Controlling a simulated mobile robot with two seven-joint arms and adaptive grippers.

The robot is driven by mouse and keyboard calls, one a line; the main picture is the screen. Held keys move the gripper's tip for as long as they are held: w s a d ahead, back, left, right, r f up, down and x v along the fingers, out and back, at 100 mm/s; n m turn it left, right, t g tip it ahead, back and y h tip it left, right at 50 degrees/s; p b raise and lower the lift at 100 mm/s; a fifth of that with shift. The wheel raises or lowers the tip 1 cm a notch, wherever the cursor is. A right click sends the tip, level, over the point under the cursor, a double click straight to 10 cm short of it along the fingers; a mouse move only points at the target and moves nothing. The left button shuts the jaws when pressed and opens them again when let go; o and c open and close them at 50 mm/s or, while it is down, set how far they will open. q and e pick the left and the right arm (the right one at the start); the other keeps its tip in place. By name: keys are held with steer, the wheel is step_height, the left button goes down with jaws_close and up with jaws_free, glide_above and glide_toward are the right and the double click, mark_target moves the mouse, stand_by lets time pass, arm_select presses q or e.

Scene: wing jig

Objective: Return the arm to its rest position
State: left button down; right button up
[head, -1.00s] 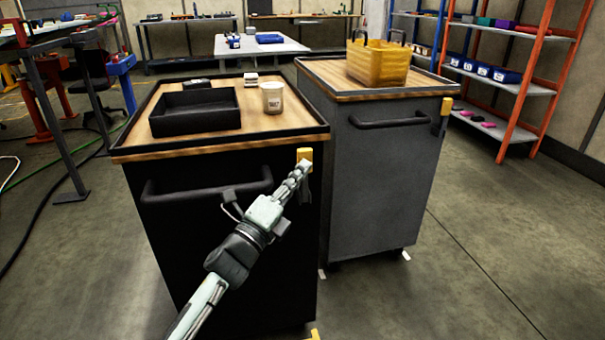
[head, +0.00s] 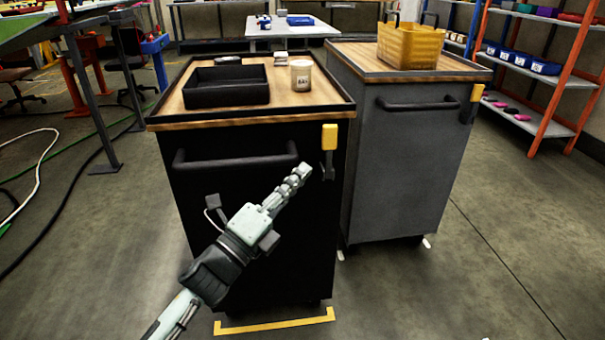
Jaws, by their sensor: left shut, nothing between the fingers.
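My left gripper (head: 299,172) is shut and empty at the end of my left arm, which comes in from the lower left. It is in front of the black cart (head: 245,225), below and left of the yellow-topped piece (head: 329,138) on the cart's front right corner. A gap shows between the fingertips and that piece. My right gripper is not in view.
A grey cart (head: 408,165) with a yellow basket (head: 410,46) stands close on the right. Shelves (head: 525,68) stand at right. Floor (head: 480,270) at lower right is clear.

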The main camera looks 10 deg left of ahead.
arm_select(q)
steer(key=s+a+f+n+g+y, duration=0.1)
steer(key=a+f+n+g+y, duration=0.1)
steer(key=a+f+n+y, duration=0.55)
steer(key=s+a+f+n+g+y, duration=0.2)
steer(key=a+f+n+y, duration=0.25)
steer(key=f+n, duration=0.6)
steer(key=s+a+f+n+g, duration=0.2)
steer(key=s+f+n+g, duration=0.2)
steer(key=s+f, duration=0.6)
steer(key=s+a+f+n+g, duration=0.3)
steer(key=s+f+g, duration=0.4)
steer(key=s+f, duration=0.3)
steer(key=s+n, duration=0.1)
steer(key=s, duration=0.2)
steer(key=shift+a+n+g+y, duration=0.3)
steer(key=shift+n+y, duration=0.1)
steer(key=shift+f, duration=0.1)
